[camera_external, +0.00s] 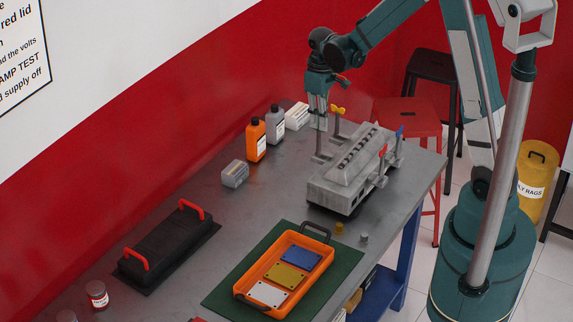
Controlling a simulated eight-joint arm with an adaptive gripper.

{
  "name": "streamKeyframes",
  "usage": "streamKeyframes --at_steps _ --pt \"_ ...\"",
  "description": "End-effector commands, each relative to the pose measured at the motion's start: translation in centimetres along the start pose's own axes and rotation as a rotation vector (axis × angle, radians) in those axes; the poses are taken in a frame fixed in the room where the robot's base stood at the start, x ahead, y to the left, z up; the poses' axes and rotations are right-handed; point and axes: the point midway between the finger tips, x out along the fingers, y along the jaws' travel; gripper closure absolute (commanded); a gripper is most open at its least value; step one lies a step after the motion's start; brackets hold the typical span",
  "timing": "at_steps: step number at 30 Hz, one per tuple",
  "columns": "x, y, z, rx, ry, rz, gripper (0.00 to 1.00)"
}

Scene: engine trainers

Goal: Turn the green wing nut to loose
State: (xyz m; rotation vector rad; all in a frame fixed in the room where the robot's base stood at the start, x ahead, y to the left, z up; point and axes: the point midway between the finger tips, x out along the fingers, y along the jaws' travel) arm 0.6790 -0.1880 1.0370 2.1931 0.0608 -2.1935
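The grey engine trainer block (350,170) stands on the bench with several upright posts around it. A yellow wing nut (338,110), a red wing nut (383,150) and a blue wing nut (400,131) show on posts. I cannot make out a green wing nut; the far-left post top is covered by my gripper. My gripper (318,124) points straight down over that post, left of the yellow wing nut. Its fingers look close together, but whether they are shut on anything is too small to tell.
An orange bottle (256,140), a grey bottle (275,125) and a white box (297,116) stand left of the block. A small grey box (235,174) is nearer. An orange tray (265,266) lies on a green mat (222,298). A black lid (168,244) has red handles.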

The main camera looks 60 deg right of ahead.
Motion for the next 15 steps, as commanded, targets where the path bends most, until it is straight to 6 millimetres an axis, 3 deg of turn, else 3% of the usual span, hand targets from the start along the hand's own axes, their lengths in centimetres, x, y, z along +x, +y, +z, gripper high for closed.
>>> streamKeyframes --at_steps 15 --pt "0.25 0.09 -0.01 -0.365 0.000 0.000 1.00"
